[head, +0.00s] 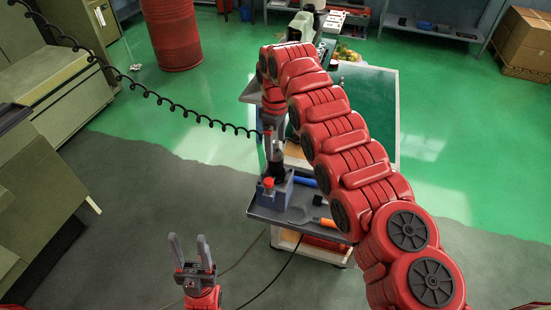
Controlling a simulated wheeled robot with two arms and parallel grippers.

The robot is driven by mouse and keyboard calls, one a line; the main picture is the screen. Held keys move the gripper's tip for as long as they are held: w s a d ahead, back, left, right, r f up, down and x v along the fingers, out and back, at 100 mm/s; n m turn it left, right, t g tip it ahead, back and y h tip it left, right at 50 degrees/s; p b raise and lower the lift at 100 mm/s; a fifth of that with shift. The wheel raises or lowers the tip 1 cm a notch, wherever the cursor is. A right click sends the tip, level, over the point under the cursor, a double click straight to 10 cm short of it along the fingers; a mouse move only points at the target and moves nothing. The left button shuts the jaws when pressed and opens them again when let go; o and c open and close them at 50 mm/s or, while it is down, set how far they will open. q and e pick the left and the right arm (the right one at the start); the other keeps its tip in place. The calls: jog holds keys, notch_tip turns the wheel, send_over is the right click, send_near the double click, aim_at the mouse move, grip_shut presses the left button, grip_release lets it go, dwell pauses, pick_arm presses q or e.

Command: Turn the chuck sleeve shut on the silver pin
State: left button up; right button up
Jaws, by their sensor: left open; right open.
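My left gripper (187,240) is open and empty, fingers pointing up, over the floor left of the tooling cart (263,211). My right arm reaches across the cart, and my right gripper (270,147) points down at the cart's left part, just above a dark upright part (277,171) that may be the chuck sleeve. The gripper is open; whether its fingers touch or surround that part is too small to tell. The dark part stands at a blue-grey block (283,190) on the cart's tray. I cannot make out the silver pin.
A red-topped item (268,183) stands at the block's left. A blue-handled tool (304,181) and an orange-handled tool (326,222) lie on the tray. A coiled black cable (160,98) hangs at the left. A red drum (172,35) stands behind. Floor left of the cart is mostly free.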

aim_at(275, 155)
notch_tip(275, 155, down, 5)
jog(key=shift+a+f+p, duration=0.1)
jog(key=shift+p, duration=0.85)
jog(key=shift+f, duration=0.3)
jog(key=c, duration=1.4)
jog(key=shift+o, duration=0.2)
jog(key=shift+w+f+m+b, duration=0.1)
jog(key=shift+f+m+b, duration=0.1)
jog(key=shift+m+b, duration=0.5)
jog(key=m+b, duration=0.4)
jog(key=b, duration=0.3)
jog(key=shift+f, duration=0.1)
jog(key=shift+r+m+b, duration=0.2)
jog(key=shift+m+b, duration=0.75)
jog(key=shift+m, duration=0.25)
jog(key=shift+r+m+b, duration=0.1)
jog(key=shift+m+b, duration=0.45)
jog(key=shift+m, duration=0.25)
jog(key=shift+r, duration=0.1)
